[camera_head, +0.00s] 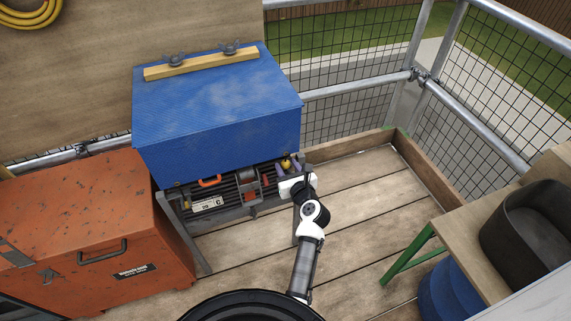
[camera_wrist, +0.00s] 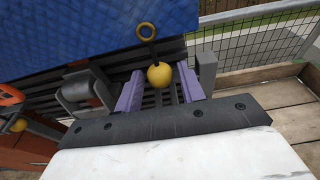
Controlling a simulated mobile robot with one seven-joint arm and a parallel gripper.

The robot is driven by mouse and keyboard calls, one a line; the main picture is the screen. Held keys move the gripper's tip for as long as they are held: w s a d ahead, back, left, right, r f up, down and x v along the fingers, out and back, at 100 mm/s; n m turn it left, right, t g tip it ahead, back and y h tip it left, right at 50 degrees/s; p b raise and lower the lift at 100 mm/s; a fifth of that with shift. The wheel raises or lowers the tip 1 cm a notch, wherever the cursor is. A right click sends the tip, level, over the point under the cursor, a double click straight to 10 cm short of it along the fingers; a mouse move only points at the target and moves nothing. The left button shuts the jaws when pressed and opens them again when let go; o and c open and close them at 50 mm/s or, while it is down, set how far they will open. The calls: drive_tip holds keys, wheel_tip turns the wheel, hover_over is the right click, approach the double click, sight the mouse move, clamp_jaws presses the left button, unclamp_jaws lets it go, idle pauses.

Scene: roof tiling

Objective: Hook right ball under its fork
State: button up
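The right ball (camera_wrist: 160,75) is yellow and hangs on a short black cord from a yellow ring (camera_wrist: 148,32) at the blue cover's edge. It also shows in the head view (camera_head: 286,163), small, below the cover's right front corner. My gripper (camera_wrist: 161,87) has two purple fingers, one on each side of the ball, with narrow gaps visible. The gripper also shows in the head view (camera_head: 289,168), reaching in from the front right. A grey upright piece (camera_wrist: 207,68) stands just right of the fingers; I cannot tell whether it is the fork.
The blue cover (camera_head: 215,105) lies over a dark slatted rack (camera_head: 235,190) holding a grey motor. An orange toolbox (camera_head: 90,235) stands left. The plank floor to the right is clear, up to a green-legged bench (camera_head: 410,255).

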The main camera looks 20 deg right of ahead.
drive_tip(key=c, duration=0.5)
drive_tip(key=shift+s+d+f+p, duration=0.15)
drive_tip(key=shift+s+p, duration=0.1)
drive_tip(key=shift+s, duration=0.9)
drive_tip(key=shift+s+a+f+p, duration=0.1)
drive_tip(key=shift+s+f+p, duration=0.1)
drive_tip(key=shift+s, duration=0.95)
drive_tip(key=shift+r, duration=0.1)
drive_tip(key=shift+s+f+b, duration=0.15)
drive_tip(key=shift+f+b, duration=2.1)
drive_tip(key=shift+f, duration=1.55)
